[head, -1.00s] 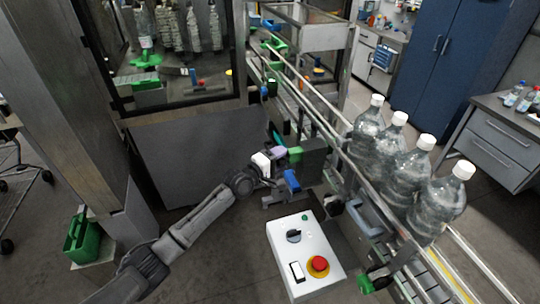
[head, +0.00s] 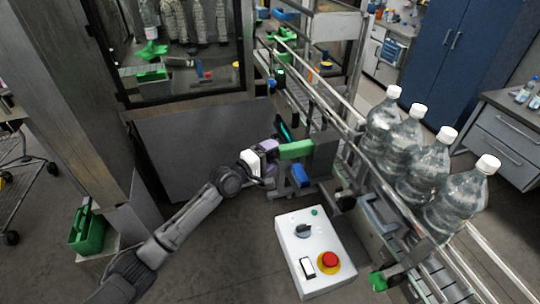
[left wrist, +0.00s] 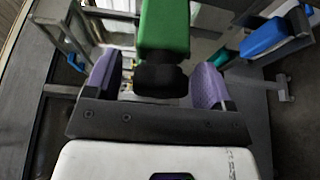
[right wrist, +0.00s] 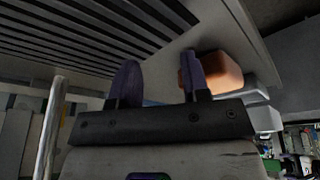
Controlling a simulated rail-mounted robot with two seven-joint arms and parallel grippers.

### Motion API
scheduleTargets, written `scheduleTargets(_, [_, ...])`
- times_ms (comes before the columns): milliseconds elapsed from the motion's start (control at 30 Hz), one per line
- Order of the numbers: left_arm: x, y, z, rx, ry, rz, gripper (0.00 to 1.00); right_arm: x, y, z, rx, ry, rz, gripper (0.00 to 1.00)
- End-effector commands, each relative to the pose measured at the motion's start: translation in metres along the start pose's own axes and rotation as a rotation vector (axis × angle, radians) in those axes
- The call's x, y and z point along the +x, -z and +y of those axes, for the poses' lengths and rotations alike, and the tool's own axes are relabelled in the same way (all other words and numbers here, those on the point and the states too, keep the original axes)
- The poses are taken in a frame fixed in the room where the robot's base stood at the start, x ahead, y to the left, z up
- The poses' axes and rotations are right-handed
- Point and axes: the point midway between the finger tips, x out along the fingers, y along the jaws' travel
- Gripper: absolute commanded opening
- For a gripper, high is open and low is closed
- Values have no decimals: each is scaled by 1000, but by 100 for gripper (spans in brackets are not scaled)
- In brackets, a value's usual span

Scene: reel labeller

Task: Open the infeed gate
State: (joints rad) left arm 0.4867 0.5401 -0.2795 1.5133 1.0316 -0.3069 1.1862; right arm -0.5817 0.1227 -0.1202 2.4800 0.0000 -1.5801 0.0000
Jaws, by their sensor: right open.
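A green handle (head: 296,149) juts left from a dark box beside the conveyor rail; I take it for the gate's handle, but the gate itself cannot be made out clearly. It also shows in the left wrist view (left wrist: 164,25), with a dark round part at its near end. My left gripper (head: 270,151) is at the handle's left end. In the left wrist view its purple fingers (left wrist: 157,82) stand apart on either side of the dark part, with gaps on both sides. My right gripper (right wrist: 158,80) shows only in its wrist view, open and empty.
Several clear bottles (head: 408,148) with white caps stand in a row on the conveyor. A white control box (head: 315,252) with a red button is below my left gripper. A blue part (head: 299,175) is just below the handle. An orange block (right wrist: 217,70) is near my right fingers.

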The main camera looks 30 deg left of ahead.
Motion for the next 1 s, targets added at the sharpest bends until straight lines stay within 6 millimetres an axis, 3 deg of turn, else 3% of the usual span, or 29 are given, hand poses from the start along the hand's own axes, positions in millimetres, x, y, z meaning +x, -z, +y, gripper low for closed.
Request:
scheduleTargets(367, [-9, 0, -1, -1, 1, -1, 76, -1, 1, -2, 7, 5, 1, 43])
scheduleTargets(1000, [-118, 0, -2, 0, 2, -1, 76, -2, 1, 1, -2, -2, 1, 43])
